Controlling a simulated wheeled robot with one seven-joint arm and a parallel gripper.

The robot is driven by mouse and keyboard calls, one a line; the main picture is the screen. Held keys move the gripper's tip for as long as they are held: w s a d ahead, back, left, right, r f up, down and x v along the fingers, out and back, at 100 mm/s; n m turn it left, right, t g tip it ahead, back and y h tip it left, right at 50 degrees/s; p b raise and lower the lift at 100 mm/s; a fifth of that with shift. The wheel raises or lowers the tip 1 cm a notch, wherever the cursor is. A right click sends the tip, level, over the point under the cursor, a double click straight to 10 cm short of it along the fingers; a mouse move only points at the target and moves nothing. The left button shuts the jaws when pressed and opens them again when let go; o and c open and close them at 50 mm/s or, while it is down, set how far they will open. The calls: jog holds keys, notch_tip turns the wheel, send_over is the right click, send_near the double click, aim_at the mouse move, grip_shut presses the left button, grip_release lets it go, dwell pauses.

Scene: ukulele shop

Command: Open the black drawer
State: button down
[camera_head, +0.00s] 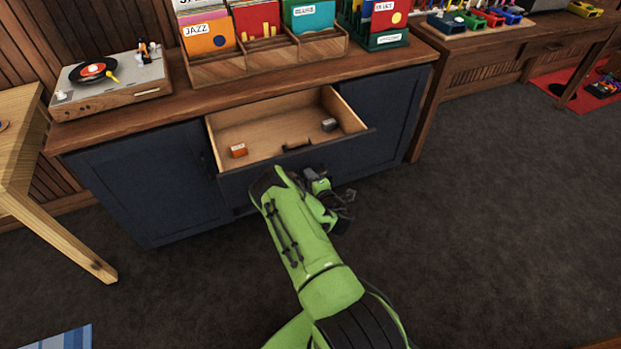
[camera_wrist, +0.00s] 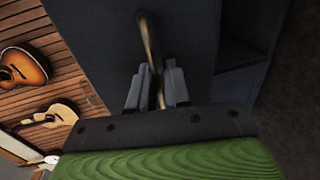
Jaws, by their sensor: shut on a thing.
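The black drawer (camera_head: 290,159) is pulled out of the dark cabinet, and its light wooden inside shows in the head view. A small orange box, a grey item and a dark item lie in it. My green arm reaches to the drawer front, and its wrist hides part of that front. In the wrist view the drawer front (camera_wrist: 110,45) fills the upper middle. My gripper (camera_wrist: 158,88) is shut on a brass-coloured handle (camera_wrist: 150,45) that stands between its two grey fingers. The fingertips do not show clearly in the head view.
A turntable (camera_head: 110,80) and wooden record bins (camera_head: 268,54) stand on the cabinet top. A wooden table (camera_head: 25,160) with a slanting leg is at the left. A workbench (camera_head: 480,55) stands at the right. The dark carpet (camera_head: 480,210) on the right is clear.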

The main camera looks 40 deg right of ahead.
jog(key=c, duration=1.3)
grip_release()
jog(key=p+v, duration=1.5)
jog(key=p, duration=0.1)
jog(key=shift+s+a, duration=0.15)
jog(key=shift+s, duration=0.2)
